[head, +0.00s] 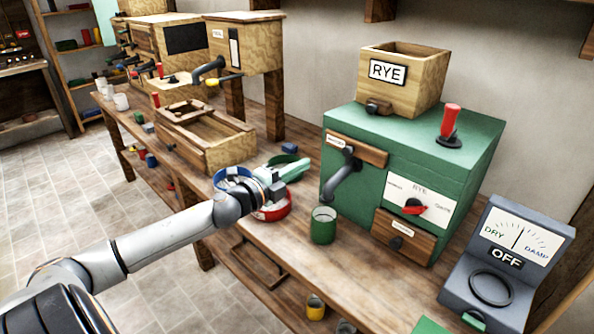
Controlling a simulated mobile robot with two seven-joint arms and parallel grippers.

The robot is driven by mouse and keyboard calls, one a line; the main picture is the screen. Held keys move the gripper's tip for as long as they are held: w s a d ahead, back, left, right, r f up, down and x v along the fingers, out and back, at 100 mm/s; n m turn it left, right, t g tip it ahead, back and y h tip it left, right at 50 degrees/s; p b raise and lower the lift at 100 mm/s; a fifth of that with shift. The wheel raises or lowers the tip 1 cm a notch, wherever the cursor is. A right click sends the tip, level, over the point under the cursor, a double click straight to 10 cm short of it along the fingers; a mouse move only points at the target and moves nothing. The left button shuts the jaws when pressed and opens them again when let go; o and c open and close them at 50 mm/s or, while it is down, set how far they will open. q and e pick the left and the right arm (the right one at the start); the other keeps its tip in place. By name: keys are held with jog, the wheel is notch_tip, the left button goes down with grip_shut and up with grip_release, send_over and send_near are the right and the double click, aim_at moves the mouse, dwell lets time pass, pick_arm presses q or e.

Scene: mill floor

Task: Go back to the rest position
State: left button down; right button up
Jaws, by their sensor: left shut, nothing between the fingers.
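My left gripper (298,170) reaches in from the lower left over the long wooden bench (280,240). Its fingers are shut and hold nothing. It is above or close to a red round dish (272,213) and a blue round dish (232,174), which the wrist partly hides. A dark green cup (323,226) stands just right of the gripper, in front of the green mill. My right gripper is not in view.
The green mill (345,210) with a RYE hopper (425,88) stands on the right. A grey DRY/DAMP meter (500,285) reading OFF stands at front right. A wooden tray (230,155) lies beyond the gripper. Tiled floor (60,190) is clear at left.

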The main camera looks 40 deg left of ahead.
pick_arm(q)
jog(key=shift+s, duration=0.45)
jog(key=s+d+f+n+g, duration=0.2)
jog(key=s+d+f+n, duration=0.15)
jog(key=f, duration=0.35)
jog(key=s+d+f+n+g+p, duration=0.1)
jog(key=s+d+f+n, duration=0.25)
jog(key=f, duration=0.45)
jog(key=s+d+f+n+g, duration=0.2)
jog(key=s+d+f+n, duration=0.1)
jog(key=s+f, duration=0.3)
jog(key=s+d+f+n+g+p, duration=0.1)
jog(key=s+d+f+n+g, duration=0.2)
jog(key=s+d+f+n, duration=0.4)
jog(key=s+d+f, duration=0.3)
jog(key=s+d, duration=0.3)
jog(key=d, duration=0.1)
jog(key=shift+d+f+g+h, duration=0.15)
jog(key=shift+d+g+h, duration=0.1)
jog(key=shift+g+h, duration=0.15)
